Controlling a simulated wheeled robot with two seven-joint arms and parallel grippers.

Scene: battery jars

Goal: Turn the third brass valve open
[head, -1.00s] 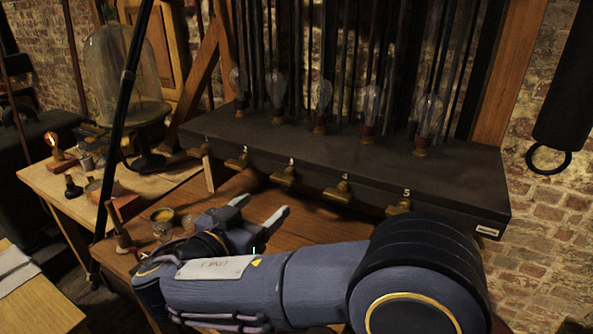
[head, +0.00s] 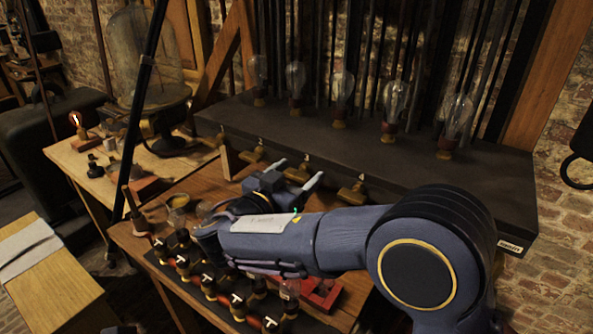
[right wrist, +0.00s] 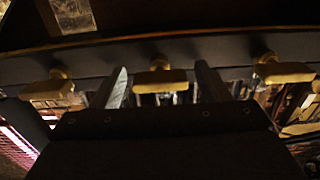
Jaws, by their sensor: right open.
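The third brass valve (head: 298,173) is on the front face of the dark bench, and in the right wrist view its handle (right wrist: 160,80) lies crosswise. My right gripper (head: 297,170) is open, with a fingertip on each side of this valve. The right wrist view shows the same gripper (right wrist: 161,68) with the handle between its fingers; I see no clear contact. The second valve (head: 253,156) is to the left and the fourth valve (head: 352,192) to the right. The fifth valve is hidden behind my right arm. My left gripper is not in view.
Several glass bulbs (head: 343,88) stand on the dark bench (head: 400,148). Below my forearm, a rack of jars with T-marked tops (head: 208,284) and a red tray (head: 322,292) sit on the wooden table. A bell jar (head: 145,55) stands at the left.

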